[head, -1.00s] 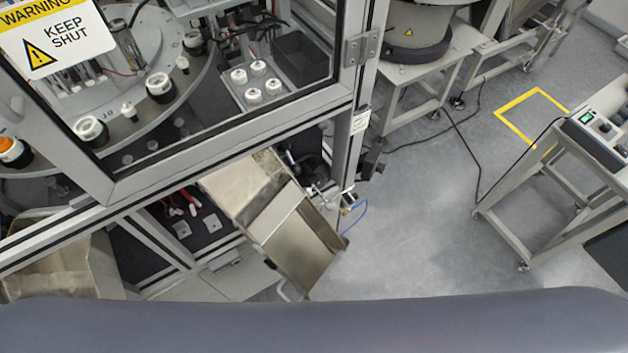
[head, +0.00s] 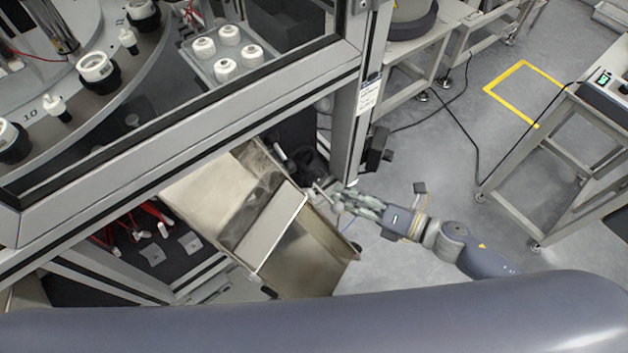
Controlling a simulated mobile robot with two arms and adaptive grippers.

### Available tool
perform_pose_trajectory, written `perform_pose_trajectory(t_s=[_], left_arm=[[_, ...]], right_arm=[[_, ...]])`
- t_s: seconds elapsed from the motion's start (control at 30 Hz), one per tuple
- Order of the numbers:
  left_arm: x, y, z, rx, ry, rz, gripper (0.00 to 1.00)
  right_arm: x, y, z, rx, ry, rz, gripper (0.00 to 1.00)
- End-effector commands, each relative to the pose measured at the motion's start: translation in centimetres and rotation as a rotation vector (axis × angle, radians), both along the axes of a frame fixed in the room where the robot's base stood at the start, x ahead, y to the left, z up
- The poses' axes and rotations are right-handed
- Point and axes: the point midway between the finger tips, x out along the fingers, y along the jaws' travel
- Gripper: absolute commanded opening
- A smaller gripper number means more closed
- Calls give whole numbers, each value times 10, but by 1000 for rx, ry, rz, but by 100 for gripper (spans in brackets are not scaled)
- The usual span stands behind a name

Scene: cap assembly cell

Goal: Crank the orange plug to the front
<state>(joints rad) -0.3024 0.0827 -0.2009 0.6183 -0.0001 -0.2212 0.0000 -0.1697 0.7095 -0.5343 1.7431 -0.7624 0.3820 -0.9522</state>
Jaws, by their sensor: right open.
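The orange plug does not show now; it lies outside the left edge of the view. Part of the round dial (head: 150,75) shows behind the glass, with white-and-black plugs on it, one of them a white plug (head: 97,68). My right gripper (head: 332,192) is open, at the right side of the metal chute, just below the corner post. Dark parts (head: 298,160) sit under the frame by the post, up and left of the fingertips; I cannot tell whether they are the crank. I see nothing between the fingers. My left gripper is not in view.
The metal chute (head: 300,255) juts out from under the machine frame, close to the gripper. The corner post (head: 350,110) stands just above it. A grey bench frame (head: 560,150) stands at the right. The floor between has free room, crossed by a black cable.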

Motion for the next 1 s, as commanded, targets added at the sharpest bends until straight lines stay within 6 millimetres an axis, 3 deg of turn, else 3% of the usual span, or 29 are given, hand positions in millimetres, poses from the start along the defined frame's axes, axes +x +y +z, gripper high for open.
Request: perform_pose_trajectory(t_s=[0.3,0.5,0.93,1.0], left_arm=[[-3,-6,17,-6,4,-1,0],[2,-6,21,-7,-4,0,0],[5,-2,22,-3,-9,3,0],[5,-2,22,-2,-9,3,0]], right_arm=[[37,47,-8,6,1,-4,63],[52,67,-16,3,2,-5,63],[57,74,-20,3,4,-5,63],[57,74,-20,3,4,-5,47]])
